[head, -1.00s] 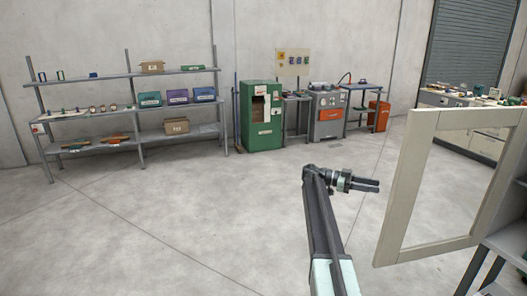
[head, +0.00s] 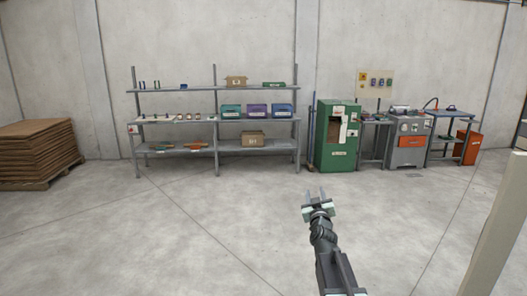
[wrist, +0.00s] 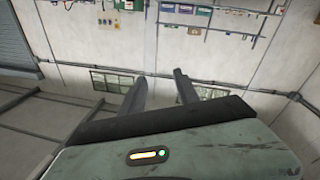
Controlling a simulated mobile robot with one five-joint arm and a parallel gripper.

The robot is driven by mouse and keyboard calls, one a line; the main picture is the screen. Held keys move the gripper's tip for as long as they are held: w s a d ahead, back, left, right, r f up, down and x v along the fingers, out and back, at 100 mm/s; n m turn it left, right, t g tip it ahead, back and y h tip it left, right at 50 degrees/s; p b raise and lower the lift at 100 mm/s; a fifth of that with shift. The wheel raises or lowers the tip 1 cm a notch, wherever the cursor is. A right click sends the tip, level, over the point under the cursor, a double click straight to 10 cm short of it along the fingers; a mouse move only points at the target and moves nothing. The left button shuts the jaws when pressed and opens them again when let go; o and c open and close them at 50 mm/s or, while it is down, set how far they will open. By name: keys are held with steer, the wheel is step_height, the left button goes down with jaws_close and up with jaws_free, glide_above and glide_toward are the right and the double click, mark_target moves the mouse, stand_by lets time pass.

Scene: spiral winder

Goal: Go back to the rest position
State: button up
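My gripper (head: 315,192) is held out in front of me over bare floor, at the lower middle of the head view. Its two fingers point away from me with a clear gap between them. It is open and empty, and touches nothing. In the wrist view the two fingers (wrist: 159,76) also stand apart with nothing between them. The task names no object.
A grey shelf rack (head: 216,118) with bins and boxes stands along the back wall. Right of it are a green cabinet (head: 337,165) and a grey machine (head: 409,150). Brown stacked sheets (head: 35,150) lie far left. A pale frame post (head: 497,225) is close at right. The floor between is clear.

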steer(key=s+a+f+n+g+y, duration=0.1)
steer(key=s+a+f+g, duration=0.15)
steer(key=s+f, duration=0.3)
steer(key=s+a+f+g+y, duration=0.1)
steer(key=s+a+f+g, duration=0.1)
steer(key=s+f+g, duration=0.3)
steer(key=s+a+f+n+g+y, duration=0.1)
steer(key=s+a+f+g+y, duration=0.15)
steer(key=f, duration=0.45)
steer(key=s+d+f+m+g+h, duration=0.1)
steer(key=s+f+g, duration=0.3)
steer(key=s, duration=0.6)
steer(key=s+d+f+m+g+h, duration=0.2)
steer(key=s+d+f+m+g, duration=0.1)
steer(key=s, duration=0.7)
steer(key=shift+s+f+m+g, duration=0.25)
steer(key=shift+f+m+g, duration=0.2)
steer(key=shift+g, duration=0.45)
steer(key=shift+d+f, duration=0.1)
